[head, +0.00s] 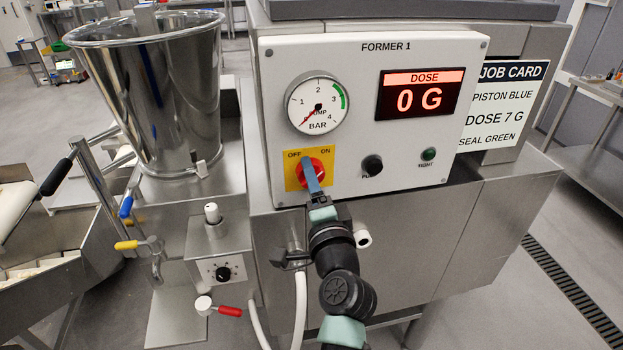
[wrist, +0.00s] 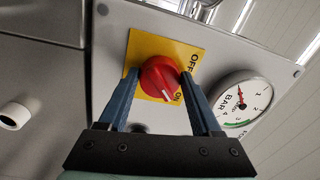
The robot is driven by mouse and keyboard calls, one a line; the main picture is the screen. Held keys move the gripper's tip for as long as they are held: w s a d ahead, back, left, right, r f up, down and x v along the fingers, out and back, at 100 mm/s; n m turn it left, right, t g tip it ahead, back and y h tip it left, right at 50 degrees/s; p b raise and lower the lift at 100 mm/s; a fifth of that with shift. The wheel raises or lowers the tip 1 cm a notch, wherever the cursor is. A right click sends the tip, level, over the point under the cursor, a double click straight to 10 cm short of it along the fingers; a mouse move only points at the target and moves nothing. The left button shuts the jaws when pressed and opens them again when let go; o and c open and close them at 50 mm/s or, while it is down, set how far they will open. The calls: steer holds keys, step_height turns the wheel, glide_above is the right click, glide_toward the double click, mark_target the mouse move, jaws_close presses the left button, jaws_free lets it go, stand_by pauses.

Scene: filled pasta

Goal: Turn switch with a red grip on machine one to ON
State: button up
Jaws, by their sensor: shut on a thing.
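The switch has a red grip (head: 318,168) on a yellow plate (head: 291,181), low on the left of the panel (head: 370,60) marked FORMER 1. OFF is printed at the plate's upper left and ON at its upper right. My gripper (head: 308,167) has its blue fingers at the grip. In the wrist view my gripper (wrist: 160,77) is shut on the red grip (wrist: 158,72), one finger on each side. The white mark on the grip points to the ON side of the plate (wrist: 138,47). In the head view the fingers hide part of the grip.
A gauge (head: 318,104) reads about 0 and a lit display (head: 419,94) shows DOSE 0 G. A black knob (head: 372,165) and a green button (head: 429,154) sit right of the switch. A steel hopper (head: 150,95) stands to the left. A job card (head: 503,103) hangs right.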

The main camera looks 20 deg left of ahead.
stand_by(0.4)
steer(key=o, duration=1.4)
steer(key=shift+c, duration=0.2)
steer(key=r+b+v, duration=0.1)
steer(key=b+v, duration=0.2)
steer(key=v, duration=1)
steer(key=shift+f, duration=0.45)
